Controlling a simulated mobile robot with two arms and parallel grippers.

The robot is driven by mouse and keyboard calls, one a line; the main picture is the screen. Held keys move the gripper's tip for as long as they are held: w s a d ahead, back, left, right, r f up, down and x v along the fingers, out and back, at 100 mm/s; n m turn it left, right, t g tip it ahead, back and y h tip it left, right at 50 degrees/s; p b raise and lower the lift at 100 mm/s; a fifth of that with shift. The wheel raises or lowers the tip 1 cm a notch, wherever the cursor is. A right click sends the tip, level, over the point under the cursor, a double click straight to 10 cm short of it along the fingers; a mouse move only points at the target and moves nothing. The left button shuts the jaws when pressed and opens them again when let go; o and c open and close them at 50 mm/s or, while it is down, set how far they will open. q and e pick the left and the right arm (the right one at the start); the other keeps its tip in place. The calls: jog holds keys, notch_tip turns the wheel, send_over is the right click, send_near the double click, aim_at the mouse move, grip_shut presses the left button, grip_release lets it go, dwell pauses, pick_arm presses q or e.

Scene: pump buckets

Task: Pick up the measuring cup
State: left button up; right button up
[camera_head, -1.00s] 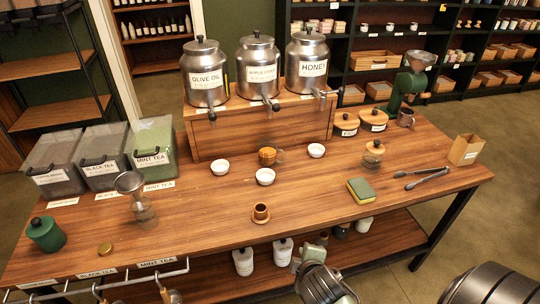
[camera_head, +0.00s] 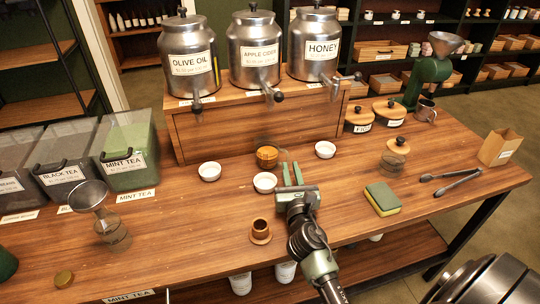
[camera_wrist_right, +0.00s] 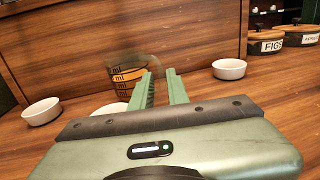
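The measuring cup (camera_head: 267,157) is clear with an amber-brown lower part. It stands upright on the table in front of the wooden dispenser stand. In the wrist view the cup (camera_wrist_right: 127,76) shows dark "ml" markings, and its right side lies close to the left fingertip. My right gripper (camera_head: 290,166) is open, its two green fingers pointing toward the stand just right of and in front of the cup. In the wrist view the fingers (camera_wrist_right: 161,73) have a clear gap with nothing held between them. I cannot tell whether a finger touches the cup. My left gripper is not in view.
White bowls stand left (camera_head: 209,171), in front (camera_head: 265,182) and right (camera_head: 325,149) of the cup. The wooden stand (camera_head: 250,130) with metal dispensers rises behind.

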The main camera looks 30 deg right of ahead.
aim_at(288, 158)
jog(key=x, duration=0.4)
jog(key=shift+x, duration=1)
jog(key=shift+a, duration=0.1)
grip_shut()
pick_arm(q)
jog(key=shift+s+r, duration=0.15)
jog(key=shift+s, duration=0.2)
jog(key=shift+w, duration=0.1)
